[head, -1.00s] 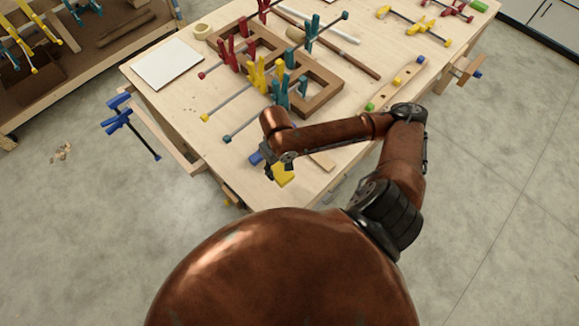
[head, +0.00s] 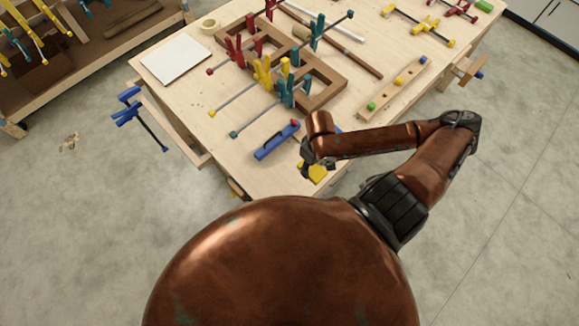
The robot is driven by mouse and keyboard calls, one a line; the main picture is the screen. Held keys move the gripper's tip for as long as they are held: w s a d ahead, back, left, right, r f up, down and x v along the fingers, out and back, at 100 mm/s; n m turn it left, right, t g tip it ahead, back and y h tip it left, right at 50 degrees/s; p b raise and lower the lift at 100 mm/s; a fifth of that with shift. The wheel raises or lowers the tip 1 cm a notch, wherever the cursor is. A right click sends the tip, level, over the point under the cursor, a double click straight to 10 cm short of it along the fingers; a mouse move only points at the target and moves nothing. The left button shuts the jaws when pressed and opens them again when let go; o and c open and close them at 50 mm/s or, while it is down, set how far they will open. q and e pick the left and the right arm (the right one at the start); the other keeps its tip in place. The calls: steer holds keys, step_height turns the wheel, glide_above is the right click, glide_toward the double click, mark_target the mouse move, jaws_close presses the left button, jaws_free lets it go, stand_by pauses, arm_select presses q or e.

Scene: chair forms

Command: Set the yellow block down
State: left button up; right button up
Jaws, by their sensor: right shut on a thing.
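The yellow block (head: 318,173) shows just below the wrist of my right arm, close to the front edge of the workbench (head: 215,120). My right gripper (head: 311,173) is shut on it, and the gripper and wrist hide part of the block. I cannot tell whether the block touches the bench top. My left gripper is not in view.
A blue tool with a red knob (head: 277,140) lies just left of my right gripper. Behind it, a wooden frame (head: 325,100) carries several clamps. A wooden strip with coloured pegs (head: 393,90) lies to the right. A white sheet (head: 175,61) lies at the left.

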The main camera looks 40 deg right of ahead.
steer(key=w+b, duration=0.1)
steer(key=w+f+b, duration=0.1)
steer(key=b, duration=0.1)
steer(key=w+f+b, duration=0.1)
steer(key=b, duration=0.1)
steer(key=shift+w+a, duration=0.25)
steer(key=w+f, duration=0.1)
steer(key=w, duration=0.1)
steer(key=w+f, duration=0.2)
steer(key=w+a+f, duration=0.1)
steer(key=w+f, duration=0.1)
steer(key=shift+f+b, duration=0.1)
steer(key=shift+b, duration=0.3)
steer(key=shift+w+a+f, duration=0.1)
steer(key=shift+w+f, duration=0.2)
steer(key=shift+f, duration=0.05)
steer(key=shift+w+f, duration=0.2)
steer(key=shift+f, duration=1.55)
steer(key=o, duration=1.3)
steer(key=shift+f, duration=0.1)
step_height(320, 180, up, 12)
steer(key=shift+r, duration=0.1)
